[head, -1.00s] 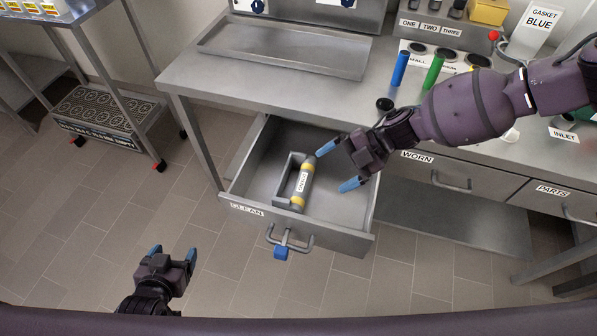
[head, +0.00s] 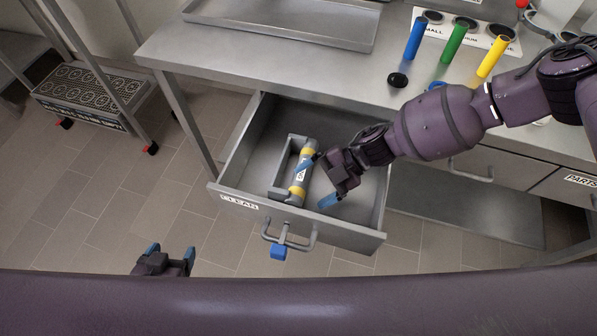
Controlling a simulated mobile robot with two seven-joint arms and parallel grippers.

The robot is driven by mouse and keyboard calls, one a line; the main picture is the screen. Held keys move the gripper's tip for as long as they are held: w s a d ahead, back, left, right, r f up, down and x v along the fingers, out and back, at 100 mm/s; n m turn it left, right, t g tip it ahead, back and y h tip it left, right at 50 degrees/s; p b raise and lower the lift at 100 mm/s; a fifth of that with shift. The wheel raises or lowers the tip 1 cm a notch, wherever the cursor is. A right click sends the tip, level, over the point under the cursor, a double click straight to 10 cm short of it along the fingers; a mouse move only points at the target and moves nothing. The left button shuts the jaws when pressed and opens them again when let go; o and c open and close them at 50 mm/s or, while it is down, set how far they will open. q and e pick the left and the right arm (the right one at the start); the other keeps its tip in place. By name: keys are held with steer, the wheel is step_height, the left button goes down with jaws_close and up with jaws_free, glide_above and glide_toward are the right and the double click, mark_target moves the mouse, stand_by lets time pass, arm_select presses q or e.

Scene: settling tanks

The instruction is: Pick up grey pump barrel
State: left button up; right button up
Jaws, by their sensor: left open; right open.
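The grey pump barrel (head: 297,193), with yellow bands and a white label, lies in a grey cradle (head: 277,181) inside the open drawer labelled CLEAN (head: 240,183). My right gripper (head: 317,184) is open above the drawer, just right of the barrel. One blue fingertip overlaps the barrel's middle in the picture and the other is over the drawer floor to its right. Whether it touches the barrel I cannot tell. My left gripper (head: 168,250) is open and empty, low at the left over the floor, away from the drawer; its lower part is hidden.
A blue clip (head: 278,252) hangs at the drawer handle (head: 289,238). The bench top carries a shallow tray (head: 285,32), blue (head: 415,38), green (head: 454,43) and yellow (head: 492,56) cylinders, and a black cap (head: 397,80). A step stool (head: 90,90) stands at left.

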mark_target(303, 195)
steer(key=x, duration=0.5)
steer(key=shift+d+f+b, duration=0.15)
steer(key=shift+f+b, duration=0.2)
steer(key=shift+b, duration=0.05)
steer(key=shift+s, duration=0.15)
steer(key=c, duration=1.5)
